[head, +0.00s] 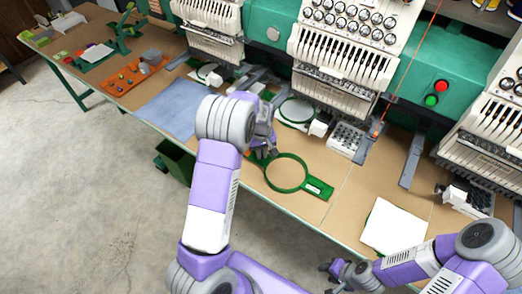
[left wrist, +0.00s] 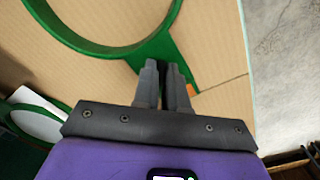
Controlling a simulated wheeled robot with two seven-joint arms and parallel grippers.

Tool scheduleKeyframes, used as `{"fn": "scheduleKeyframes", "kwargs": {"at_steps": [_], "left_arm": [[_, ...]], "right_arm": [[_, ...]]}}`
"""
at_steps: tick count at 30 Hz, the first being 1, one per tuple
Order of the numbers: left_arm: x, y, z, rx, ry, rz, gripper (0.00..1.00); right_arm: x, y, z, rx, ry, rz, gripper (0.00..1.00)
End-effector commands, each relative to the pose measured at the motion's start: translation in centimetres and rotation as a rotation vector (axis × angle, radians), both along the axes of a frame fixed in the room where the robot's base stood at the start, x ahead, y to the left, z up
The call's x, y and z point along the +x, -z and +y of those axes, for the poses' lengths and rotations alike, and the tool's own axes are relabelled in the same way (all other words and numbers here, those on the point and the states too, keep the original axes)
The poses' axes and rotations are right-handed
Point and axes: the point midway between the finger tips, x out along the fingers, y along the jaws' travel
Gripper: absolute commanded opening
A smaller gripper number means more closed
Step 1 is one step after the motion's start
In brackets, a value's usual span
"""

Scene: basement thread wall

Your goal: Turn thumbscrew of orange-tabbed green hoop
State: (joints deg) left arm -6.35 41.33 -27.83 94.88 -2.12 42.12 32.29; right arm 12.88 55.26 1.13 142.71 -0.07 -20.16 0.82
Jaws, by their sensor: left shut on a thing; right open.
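The green hoop (head: 284,190) lies on the brown table in front of the middle machine, a ring with a green bracket (head: 319,188) on its right. In the left wrist view the hoop (left wrist: 72,38) has a green arm running to my fingers, with a small orange tab (left wrist: 193,90) beyond them. My left gripper (head: 264,152) is at the hoop's left end, fingers pointing down. In the wrist view its fingers (left wrist: 164,72) are nearly together, shut on the thumbscrew, which they hide. My right gripper (head: 335,270) is open and empty, low in front of the table.
A white sheet (head: 394,228) lies on the table at right. Other hoops (head: 297,111) sit under the machines behind. A blue cloth (head: 170,108) and an orange tray (head: 133,78) lie to the left. A green bin (head: 175,160) stands below the table edge.

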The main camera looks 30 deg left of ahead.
Motion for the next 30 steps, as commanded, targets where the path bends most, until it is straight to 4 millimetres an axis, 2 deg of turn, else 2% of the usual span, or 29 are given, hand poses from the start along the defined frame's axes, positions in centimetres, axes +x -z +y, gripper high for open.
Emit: {"fn": "scheduleKeyframes", "kwargs": {"at_steps": [12, 27, 28, 30], "left_arm": [[0.09, -0.03, -0.02, 0.002, -0.164, -0.001, 0.0], [0.09, 0.01, -0.03, 0.001, -0.18, -0.001, 0.0], [0.09, 0.01, -0.03, 0.001, -0.18, -0.001, 0.15], [0.09, 0.01, -0.03, 0.001, -0.18, -0.001, 0.26]], "right_arm": [[0.0, -0.82, -0.01, 0.0, 0.0, 0.0, 0.43], [0.0, -0.86, 0.0, 0.0, 0.0, 0.0, 0.43], [0.0, -0.86, 0.0, 0.0, 0.0, 0.0, 0.43], [0.0, -0.86, 0.0, 0.0, 0.0, 0.0, 0.43]]}}
